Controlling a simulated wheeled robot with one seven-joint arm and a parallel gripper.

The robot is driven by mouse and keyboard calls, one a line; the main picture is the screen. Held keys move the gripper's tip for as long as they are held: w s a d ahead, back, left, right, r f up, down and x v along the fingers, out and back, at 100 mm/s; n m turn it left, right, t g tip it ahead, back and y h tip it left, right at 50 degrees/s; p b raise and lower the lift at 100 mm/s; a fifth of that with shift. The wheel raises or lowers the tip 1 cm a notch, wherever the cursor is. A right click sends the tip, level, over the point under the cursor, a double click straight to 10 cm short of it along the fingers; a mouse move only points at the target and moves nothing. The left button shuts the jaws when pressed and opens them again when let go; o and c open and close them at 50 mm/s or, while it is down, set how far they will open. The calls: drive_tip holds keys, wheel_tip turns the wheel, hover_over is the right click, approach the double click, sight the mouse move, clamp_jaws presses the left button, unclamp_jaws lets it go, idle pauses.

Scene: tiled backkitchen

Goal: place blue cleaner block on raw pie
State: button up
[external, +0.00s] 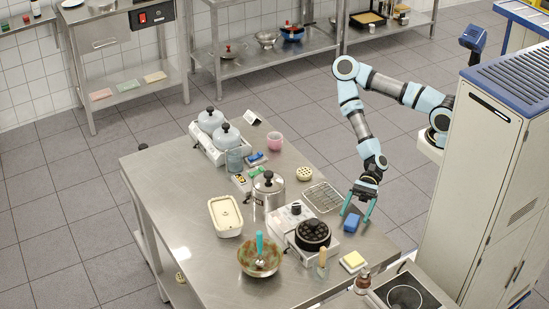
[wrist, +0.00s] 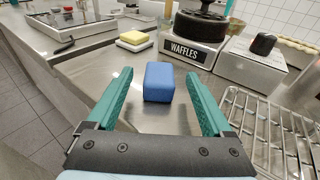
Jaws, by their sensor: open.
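The blue cleaner block (external: 351,222) stands on the steel table near its right edge. In the wrist view the block (wrist: 158,82) shows between and ahead of my fingers, with space on both sides. My gripper (external: 358,211) is open and empty, pointing down just above and beside the block; it also shows in the wrist view (wrist: 159,92). A small round pale item with a patterned top (external: 303,173), which looks like a raw pie, lies on the table behind the wire rack. A pale rectangular dish (external: 226,215) stands farther left; I cannot tell its contents.
A waffle maker (external: 312,236) stands left of the block. A wire rack (external: 322,197) lies behind it, and a steel pot (external: 268,190) stands beyond. Bare steel (external: 375,245) shows at the table's right corner.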

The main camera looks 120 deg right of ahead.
drive_tip(key=shift+w+a, duration=0.25)
drive_tip(key=shift+w, duration=0.15)
clamp_jaws()
idle(0.4)
